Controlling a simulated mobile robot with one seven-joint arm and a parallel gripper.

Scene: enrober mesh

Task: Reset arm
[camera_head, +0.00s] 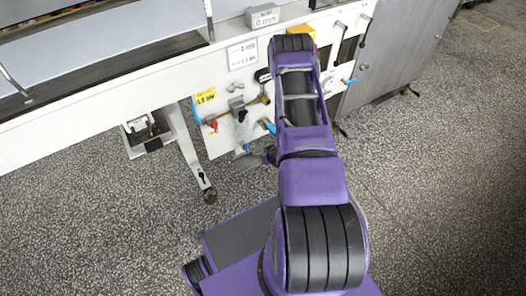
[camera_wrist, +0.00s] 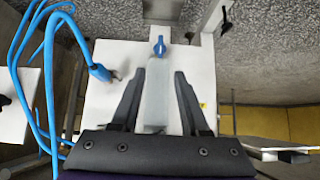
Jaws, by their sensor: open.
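My arm (camera_head: 303,150) is purple and black and stretches forward from my base toward the white machine panel (camera_head: 237,135) in the head view. Its far end hides part of the panel, and my gripper cannot be made out there. In the wrist view my gripper (camera_wrist: 159,88) shows two dark fingers spread apart, with nothing held between them. Beyond the fingers is a white panel surface (camera_wrist: 101,103) with a blue fitting (camera_wrist: 160,46) above the gap. Whether the fingers touch anything cannot be told.
Blue hoses (camera_wrist: 48,80) loop at the left of the wrist view, near the fingers. In the head view, valves and levers (camera_head: 238,110) stick out of the panel. A grey cabinet (camera_head: 385,55) stands at the right. The speckled floor (camera_head: 440,190) is clear at the right.

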